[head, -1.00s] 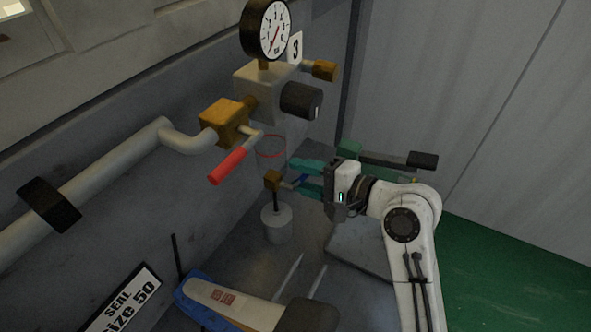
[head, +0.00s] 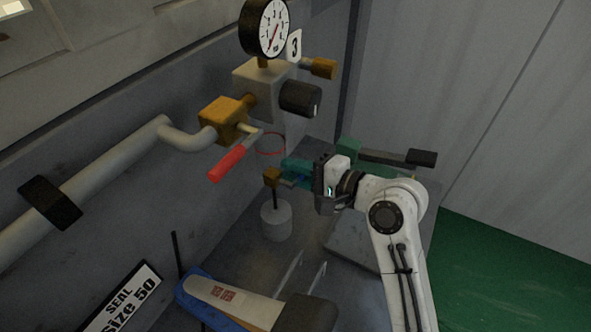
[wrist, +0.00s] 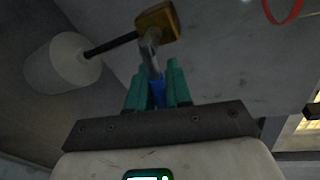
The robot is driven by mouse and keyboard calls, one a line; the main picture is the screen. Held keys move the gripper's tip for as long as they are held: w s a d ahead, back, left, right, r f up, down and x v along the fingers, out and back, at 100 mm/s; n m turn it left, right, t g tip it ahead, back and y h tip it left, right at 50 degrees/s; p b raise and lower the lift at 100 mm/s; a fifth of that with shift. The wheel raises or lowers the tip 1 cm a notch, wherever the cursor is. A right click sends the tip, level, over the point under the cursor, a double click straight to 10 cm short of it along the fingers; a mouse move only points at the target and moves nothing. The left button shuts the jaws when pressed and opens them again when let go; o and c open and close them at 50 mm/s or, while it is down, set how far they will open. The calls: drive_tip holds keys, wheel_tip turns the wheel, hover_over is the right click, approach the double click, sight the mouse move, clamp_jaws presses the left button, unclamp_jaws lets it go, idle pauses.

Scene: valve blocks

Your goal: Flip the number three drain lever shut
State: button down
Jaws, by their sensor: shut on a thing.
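The number 3 plate (head: 294,46) is on the valve block (head: 258,88). Below the block is the small brass drain valve (head: 272,177), which also shows in the wrist view (wrist: 158,21). Its lever has a grey stem and a blue end (wrist: 157,92), pointing from the valve toward my gripper. My gripper (head: 290,172) has teal fingers, shut on the blue lever end; in the wrist view a finger (wrist: 178,85) stands on each side of it. In the head view the fingers mostly hide the lever.
A red-handled lever (head: 227,163) hangs at the upper left, and a red ring (head: 271,144) is just above my gripper. A pale cup (head: 276,221) stands under the drain tube. A gauge (head: 264,27) tops the block. A green-bodied tool (head: 348,147) lies behind my wrist. A blue-and-cream object (head: 232,300) lies in front.

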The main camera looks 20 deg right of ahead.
drive_tip(key=shift+d+r+n+t+h, duration=0.1)
drive_tip(key=shift+r+n+t+h, duration=0.35)
drive_tip(key=shift+n, duration=0.75)
drive_tip(key=shift+r, duration=0.15)
drive_tip(key=c, duration=1.1)
unclamp_jaws()
drive_tip(key=b+v, duration=0.1)
drive_tip(key=v, duration=0.9)
drive_tip(key=shift+s+d+r, duration=0.15)
drive_tip(key=shift+s+d, duration=0.1)
drive_tip(key=shift+d, duration=0.1)
